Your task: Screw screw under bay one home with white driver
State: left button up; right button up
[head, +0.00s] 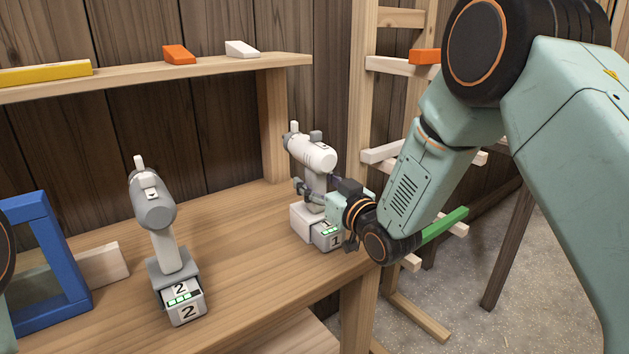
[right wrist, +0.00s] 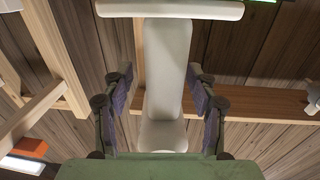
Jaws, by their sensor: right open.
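The white driver (head: 314,153) stands upright on the bench, its battery base (head: 309,225) marked 1. My right gripper (head: 318,189) is at its handle, arm coming in from the right. In the right wrist view the pale handle (right wrist: 166,70) runs between the two open fingers, with a gap visible on each side. The driver's base (right wrist: 170,9) crosses the top of that view. A grey driver (head: 154,210) stands to the left on a base marked 2. My left gripper is out of the picture. I see no screw and no bay label.
A blue frame (head: 40,262) and a pale wood block (head: 101,265) are at the bench's left. A shelf (head: 196,69) above holds yellow, orange and white pieces. A wooden rack (head: 362,95) stands behind my right arm. The bench (head: 235,240) is clear between the drivers.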

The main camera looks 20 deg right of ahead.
jog(key=shift+w+a+f, duration=0.1)
jog(key=shift+w+a, duration=0.4)
jog(key=shift+w, duration=0.05)
jog(key=shift+s+d, duration=0.1)
jog(key=shift+d, duration=0.15)
jog(key=c, duration=0.3)
jog(key=shift+a, duration=0.2)
jog(key=c, duration=0.6)
jog(key=shift+d, duration=0.15)
grip_shut()
